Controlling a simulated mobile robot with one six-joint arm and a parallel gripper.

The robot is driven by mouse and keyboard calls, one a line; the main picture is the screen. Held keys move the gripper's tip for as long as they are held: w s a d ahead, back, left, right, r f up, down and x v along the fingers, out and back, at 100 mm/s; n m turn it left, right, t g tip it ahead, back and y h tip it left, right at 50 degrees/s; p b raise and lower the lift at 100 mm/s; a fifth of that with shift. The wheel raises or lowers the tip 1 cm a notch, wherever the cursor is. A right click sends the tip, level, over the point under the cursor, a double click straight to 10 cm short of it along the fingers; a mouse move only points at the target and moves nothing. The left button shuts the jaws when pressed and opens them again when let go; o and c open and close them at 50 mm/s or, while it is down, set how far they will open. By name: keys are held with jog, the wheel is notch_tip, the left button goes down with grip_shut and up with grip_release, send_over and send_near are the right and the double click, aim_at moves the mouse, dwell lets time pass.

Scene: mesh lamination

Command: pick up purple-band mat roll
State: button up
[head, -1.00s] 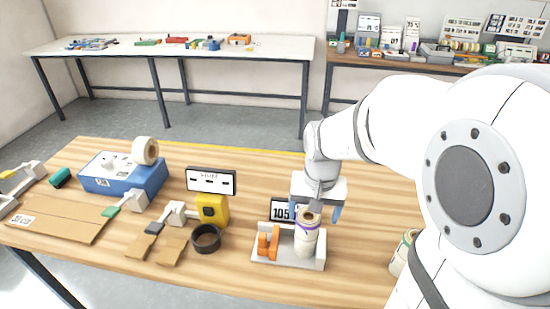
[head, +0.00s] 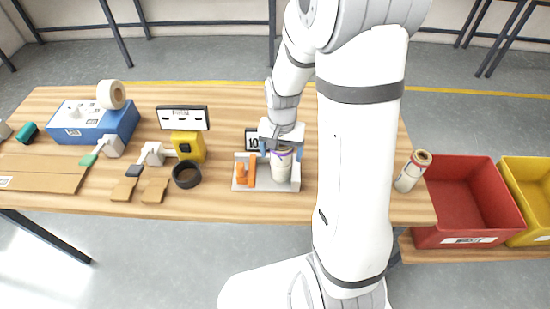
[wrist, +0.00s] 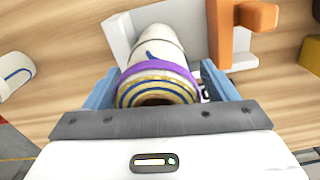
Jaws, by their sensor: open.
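The purple-band mat roll (head: 281,165) is a pale roll with a purple band near its top. It stands upright in a light grey holder (head: 240,184) on the wooden table. In the wrist view the roll (wrist: 158,75) shows its layered end and purple band between my jaws. My gripper (head: 282,152) is open around the top of the roll, with a blue finger on either side. In the wrist view the fingers of my gripper (wrist: 158,88) flank the roll; whether they touch it I cannot tell.
Orange parts (head: 246,174) stand in the holder left of the roll. A small display (head: 252,140) is behind it. A black ring (head: 186,174) lies to the left. Another roll (head: 412,171) is near the table's right edge, beside a red bin (head: 468,200) and a yellow bin (head: 530,190).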

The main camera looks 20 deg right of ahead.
jog(key=c, duration=1.3)
